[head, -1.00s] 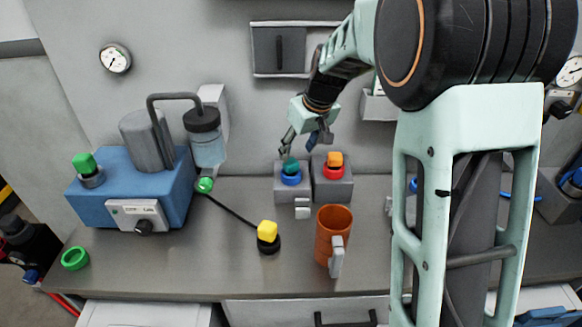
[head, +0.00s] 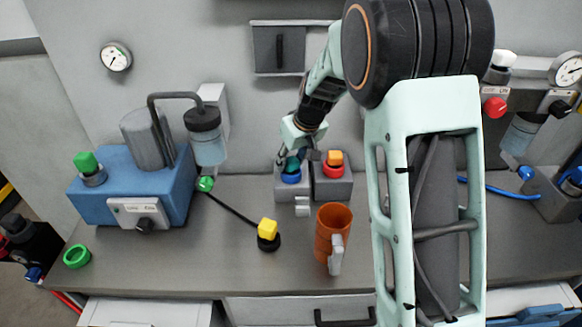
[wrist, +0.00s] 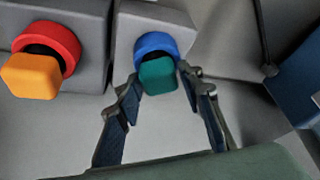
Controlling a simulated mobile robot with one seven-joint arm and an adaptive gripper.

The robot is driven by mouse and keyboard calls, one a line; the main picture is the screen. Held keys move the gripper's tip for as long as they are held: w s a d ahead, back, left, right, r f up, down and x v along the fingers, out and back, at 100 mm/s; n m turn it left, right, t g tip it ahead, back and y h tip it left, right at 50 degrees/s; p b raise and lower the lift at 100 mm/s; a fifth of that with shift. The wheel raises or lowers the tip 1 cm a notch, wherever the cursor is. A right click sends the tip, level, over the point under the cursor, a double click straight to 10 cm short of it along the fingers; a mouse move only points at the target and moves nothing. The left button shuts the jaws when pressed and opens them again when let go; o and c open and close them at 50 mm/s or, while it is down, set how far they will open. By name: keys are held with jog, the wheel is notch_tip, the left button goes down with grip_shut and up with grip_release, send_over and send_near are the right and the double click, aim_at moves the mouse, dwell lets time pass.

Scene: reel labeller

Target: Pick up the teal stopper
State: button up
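The teal stopper (wrist: 158,76) sits in a blue ring (wrist: 156,43) on a grey block (wrist: 180,18). In the head view the teal stopper (head: 292,164) is partly hidden by my gripper (head: 294,157). I see gaps between the fingers and the stopper, and nothing is gripped.
An orange stopper (head: 335,157) in a red ring stands on a neighbouring grey block, close by on the right in the head view. An orange mug (head: 330,228) and a yellow-topped knob (head: 267,231) stand in front. A blue machine (head: 118,190) is at left.

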jog(key=c, duration=0.8)
jog(key=shift+c, duration=0.2)
jog(key=shift+r, duration=0.1)
jog(key=shift+r, duration=0.45)
notch_tip(320, 180, up, 2)
jog(key=shift+r, duration=0.2)
jog(key=s+d+r+b, duration=0.2)
jog(key=s+d+r, duration=0.1)
jog(key=s+r, duration=0.85)
jog(key=p, duration=0.5)
send_over(291, 160)
notch_tip(291, 160, down, 4)
jog(key=shift+f+b, duration=1.25)
jog(key=shift+f, duration=0.65)
